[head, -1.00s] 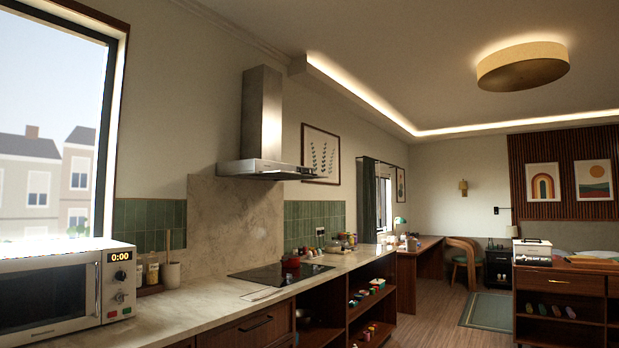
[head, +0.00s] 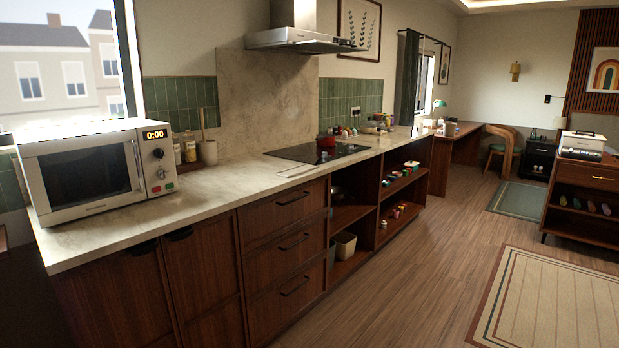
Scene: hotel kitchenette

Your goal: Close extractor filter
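The extractor hood (head: 300,40) is a steel canopy with a chimney, fixed to the wall above the black cooktop (head: 317,152). Its upper chimney is cut off by the top of the view. The hood's underside and its filter are too small and dark to tell whether the filter hangs open. Neither of my grippers is in view.
A microwave (head: 85,170) stands at the left end of the marble counter (head: 225,184). A red pot (head: 326,141) sits on the cooktop. Wooden drawers and open shelves (head: 350,215) are below. The wooden floor (head: 420,260) in front is clear, with a striped rug (head: 555,305) at right.

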